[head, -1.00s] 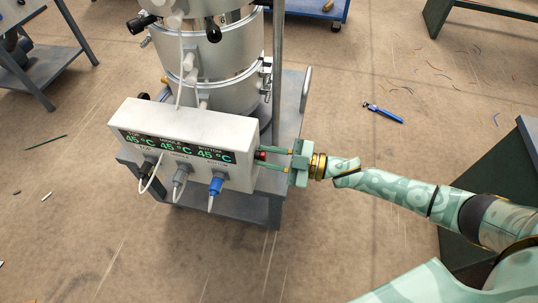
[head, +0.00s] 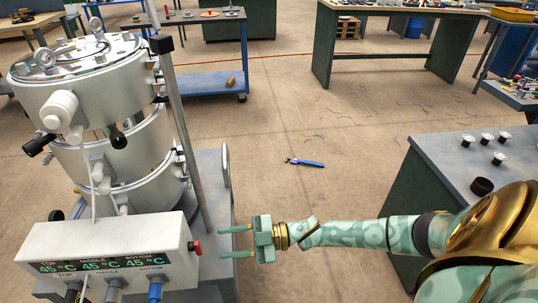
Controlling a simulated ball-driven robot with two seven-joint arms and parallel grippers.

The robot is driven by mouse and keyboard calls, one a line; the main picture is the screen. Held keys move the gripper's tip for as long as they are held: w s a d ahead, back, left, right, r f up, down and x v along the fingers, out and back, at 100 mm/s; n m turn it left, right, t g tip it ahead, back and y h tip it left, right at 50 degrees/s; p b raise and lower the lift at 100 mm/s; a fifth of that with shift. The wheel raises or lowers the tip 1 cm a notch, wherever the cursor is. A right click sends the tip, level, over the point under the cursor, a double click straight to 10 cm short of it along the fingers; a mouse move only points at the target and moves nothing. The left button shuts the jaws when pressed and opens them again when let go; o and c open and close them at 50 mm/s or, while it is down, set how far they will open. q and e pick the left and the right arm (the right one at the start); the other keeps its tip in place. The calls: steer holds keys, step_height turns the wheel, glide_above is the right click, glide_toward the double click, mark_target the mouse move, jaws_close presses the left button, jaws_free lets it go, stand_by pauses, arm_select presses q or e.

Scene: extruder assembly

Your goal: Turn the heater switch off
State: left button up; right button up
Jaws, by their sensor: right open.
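The heater control box (head: 60,237) is a white box at the lower left, its display reading 45 °C for top, middle and bottom. A red switch (head: 196,247) sticks out of its right side. My right gripper (head: 222,243) is open and empty just right of the red switch, its two green fingers pointing left at it, with a gap between. The switch's on or off position is too small to tell. My left gripper is not in view.
The silver extruder barrel (head: 130,155) stands behind the box on a grey cart (head: 222,275), with a metal post (head: 185,130) beside it. A grey table (head: 440,165) with small gauges is at the right. Blue-handled pliers (head: 307,163) lie on the open floor.

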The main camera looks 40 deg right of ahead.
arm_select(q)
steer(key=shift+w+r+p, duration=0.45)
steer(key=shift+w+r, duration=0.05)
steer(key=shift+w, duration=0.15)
arm_select(e)
steer(key=v, duration=0.9)
steer(key=shift+s+d, duration=0.25)
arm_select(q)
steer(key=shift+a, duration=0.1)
